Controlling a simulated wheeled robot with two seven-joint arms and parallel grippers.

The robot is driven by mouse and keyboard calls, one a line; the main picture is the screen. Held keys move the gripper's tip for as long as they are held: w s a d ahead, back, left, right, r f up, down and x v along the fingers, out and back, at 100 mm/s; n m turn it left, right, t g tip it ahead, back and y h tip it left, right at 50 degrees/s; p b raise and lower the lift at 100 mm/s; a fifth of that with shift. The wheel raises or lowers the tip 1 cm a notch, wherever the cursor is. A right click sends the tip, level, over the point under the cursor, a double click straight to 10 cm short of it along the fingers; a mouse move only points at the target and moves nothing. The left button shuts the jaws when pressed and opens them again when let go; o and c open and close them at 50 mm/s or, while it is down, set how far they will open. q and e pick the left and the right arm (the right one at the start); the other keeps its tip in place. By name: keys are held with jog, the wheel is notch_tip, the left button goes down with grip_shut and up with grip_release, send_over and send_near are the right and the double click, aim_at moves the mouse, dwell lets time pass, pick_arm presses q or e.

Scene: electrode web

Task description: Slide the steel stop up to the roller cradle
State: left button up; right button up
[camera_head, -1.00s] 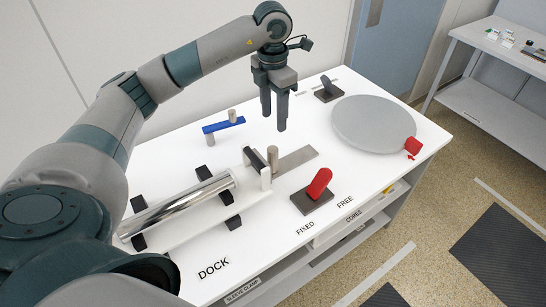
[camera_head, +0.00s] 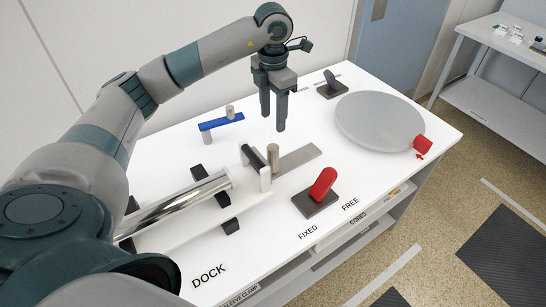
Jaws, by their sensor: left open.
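The steel stop appears to be the flat grey strip (camera_head: 298,158) with an upright steel post (camera_head: 273,153), lying on the white table just beyond the cradle's far end. The roller cradle (camera_head: 228,222) has black supports and a white end plate (camera_head: 256,172) with a dark bar on it. A shiny steel roller (camera_head: 180,207) lies in it, its near end partly hidden by my arm. My left gripper (camera_head: 273,122) points down, open and empty, above the table beyond the post, and touches nothing that I can see. My right gripper is not in view.
A blue bar (camera_head: 221,122) on posts stands left of my gripper. A red lever (camera_head: 324,183) on a dark base is at the front. A grey disc (camera_head: 380,120) with a red tab (camera_head: 422,144) is at the right. A dark lever (camera_head: 330,84) stands behind.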

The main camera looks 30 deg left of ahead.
pick_arm(q)
jog(key=f, duration=0.1)
jog(key=p, duration=0.2)
send_over(273, 158)
jog(key=w+a, duration=0.1)
jog(key=f, duration=0.6)
jog(key=shift+w, duration=0.2)
notch_tip(273, 158, down, 8)
jog(key=shift+f+p, duration=0.1)
jog(key=shift+p, duration=1)
jog(key=shift+f, duration=0.85)
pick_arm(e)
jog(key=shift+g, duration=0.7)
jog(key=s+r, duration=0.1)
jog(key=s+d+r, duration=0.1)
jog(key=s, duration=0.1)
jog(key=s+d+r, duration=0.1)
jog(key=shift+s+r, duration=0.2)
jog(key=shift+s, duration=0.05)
